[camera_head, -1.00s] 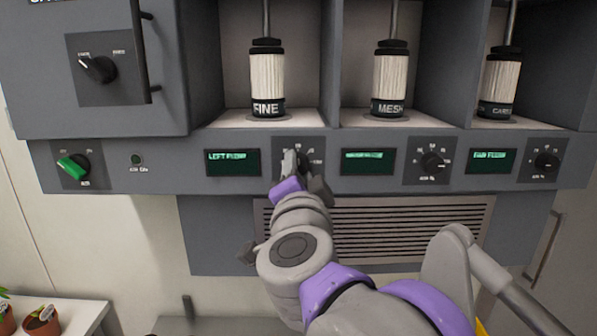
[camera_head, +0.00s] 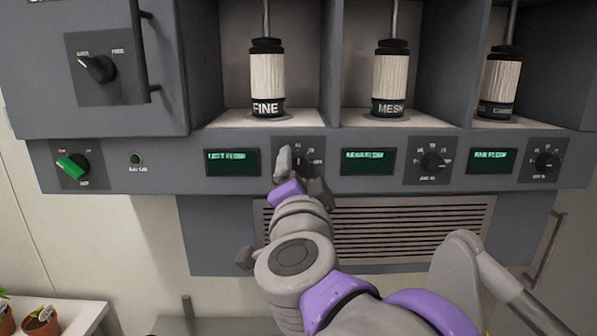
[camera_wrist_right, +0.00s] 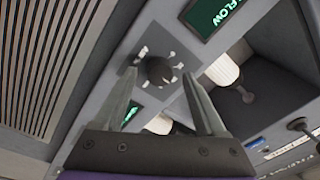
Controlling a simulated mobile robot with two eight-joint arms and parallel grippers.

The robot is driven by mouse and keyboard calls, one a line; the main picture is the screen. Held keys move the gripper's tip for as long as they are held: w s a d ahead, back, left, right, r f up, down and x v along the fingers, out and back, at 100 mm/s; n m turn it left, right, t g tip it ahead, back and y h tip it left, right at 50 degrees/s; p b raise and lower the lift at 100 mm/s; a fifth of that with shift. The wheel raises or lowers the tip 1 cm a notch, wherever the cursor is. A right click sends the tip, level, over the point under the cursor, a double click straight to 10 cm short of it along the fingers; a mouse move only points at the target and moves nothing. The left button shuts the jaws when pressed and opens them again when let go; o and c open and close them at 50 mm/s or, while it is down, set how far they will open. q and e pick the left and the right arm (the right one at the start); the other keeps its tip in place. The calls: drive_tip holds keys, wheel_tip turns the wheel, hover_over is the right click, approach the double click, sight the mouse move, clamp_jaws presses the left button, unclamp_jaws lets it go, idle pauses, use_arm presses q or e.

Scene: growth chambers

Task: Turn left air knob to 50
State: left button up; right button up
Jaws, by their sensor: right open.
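The left air knob is a small dark round dial with white marks around it, right of the "LEFT FLOW" display (camera_head: 232,161). In the head view my right gripper (camera_head: 297,168) covers much of it. In the right wrist view the knob (camera_wrist_right: 160,71) shows between the two spread fingers of my right gripper (camera_wrist_right: 159,80), with a gap on each side. The fingers are open and hold nothing. The knob's exact setting is too small to read. My left gripper is not in view.
Two similar dials (camera_head: 432,162) (camera_head: 547,162) with displays sit further right on the panel. A green switch (camera_head: 73,166) is at the left. Cylinders labelled FINE (camera_head: 267,80) and MESH (camera_head: 390,80) stand in bays above. A vent grille (camera_head: 400,228) lies below.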

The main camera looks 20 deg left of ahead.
drive_tip(key=b+v, duration=0.1)
drive_tip(key=v, duration=0.9)
drive_tip(key=w+d+f+n+g+y, duration=0.1)
drive_tip(key=d+f+n+g, duration=0.15)
drive_tip(key=f, duration=0.55)
drive_tip(key=d+f+n+g+y, duration=0.15)
drive_tip(key=f+n, duration=0.25)
drive_tip(key=f, duration=0.5)
drive_tip(key=w+d+f+n+g, duration=0.1)
drive_tip(key=d+f+n+g, duration=0.15)
drive_tip(key=f, duration=0.55)
drive_tip(key=s+d+f+g+h, duration=0.3)
drive_tip(key=s+d+f, duration=0.3)
drive_tip(key=d+f, duration=0.4)
drive_tip(key=s+d+f+m+g+h, duration=0.1)
drive_tip(key=s+d+f+g+h, duration=0.2)
drive_tip(key=s+d+f, duration=0.3)
drive_tip(key=d+f+h, duration=0.1)
drive_tip(key=d+f, duration=0.4)
drive_tip(key=f, duration=0.4)
drive_tip(key=shift+s+f+h, duration=0.15)
drive_tip(key=shift+f+h, duration=0.05)
drive_tip(key=shift+h, duration=0.15)
drive_tip(key=shift+d, duration=0.1)
